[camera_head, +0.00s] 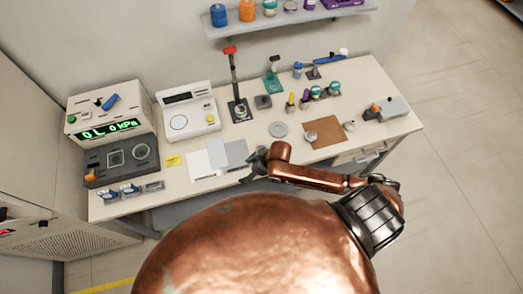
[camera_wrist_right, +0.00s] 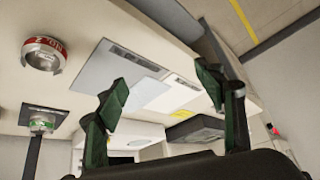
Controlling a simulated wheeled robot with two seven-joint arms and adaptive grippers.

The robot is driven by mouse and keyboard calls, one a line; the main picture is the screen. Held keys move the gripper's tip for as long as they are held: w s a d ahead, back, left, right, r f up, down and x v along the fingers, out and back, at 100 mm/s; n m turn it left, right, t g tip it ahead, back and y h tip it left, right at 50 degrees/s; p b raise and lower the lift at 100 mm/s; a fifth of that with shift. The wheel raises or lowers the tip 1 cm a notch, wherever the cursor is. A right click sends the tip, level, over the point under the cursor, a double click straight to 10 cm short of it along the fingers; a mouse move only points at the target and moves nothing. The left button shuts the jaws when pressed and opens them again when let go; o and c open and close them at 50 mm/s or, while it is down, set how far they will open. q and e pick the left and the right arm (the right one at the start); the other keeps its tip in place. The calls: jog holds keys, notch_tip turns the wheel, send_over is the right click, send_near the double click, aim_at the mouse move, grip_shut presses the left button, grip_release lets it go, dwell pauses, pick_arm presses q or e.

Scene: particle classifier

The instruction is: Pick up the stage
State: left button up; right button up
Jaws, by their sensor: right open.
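A low round metal piece, which looks like the stage (camera_head: 278,129), lies on the bench just right of the black stand. In the right wrist view the likely same piece (camera_wrist_right: 44,54) shows at the upper left, with a red lettered band around its side. My right gripper (camera_head: 256,163) is over the front part of the bench, nearer the front edge than the stage and a little left of it. In the right wrist view its two green fingers (camera_wrist_right: 163,82) are apart with nothing between them. My left gripper is out of view.
Grey and white sheets (camera_head: 235,153) lie under and left of the gripper. The black stand with a red knob (camera_head: 238,108) is behind. A brown mat (camera_head: 323,132) lies to the right. Instruments (camera_head: 188,111) fill the left side. A shelf (camera_head: 290,20) hangs above.

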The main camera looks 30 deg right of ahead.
jog(key=shift+n+g, duration=0.4)
jog(key=w+d, duration=0.1)
jog(key=d, duration=0.1)
jog(key=w+d, duration=0.1)
jog(key=d, duration=0.1)
jog(key=w+d+f, duration=0.1)
jog(key=d, duration=0.1)
jog(key=shift+w, duration=0.3)
jog(key=shift+m+h, duration=0.4)
jog(key=shift+h, duration=0.2)
jog(key=w+d, duration=0.1)
jog(key=d, duration=0.1)
jog(key=w+d+f, duration=0.1)
jog(key=d, duration=0.2)
jog(key=w+d, duration=0.2)
jog(key=d, duration=0.1)
jog(key=shift+d+f+p, duration=0.25)
jog(key=shift+p, duration=0.05)
jog(key=p+x, duration=0.1)
jog(key=x, duration=0.4)
jog(key=shift+s+d+f, duration=0.1)
jog(key=shift+d, duration=0.1)
jog(key=c, duration=1.4)
jog(key=shift+o, duration=0.2)
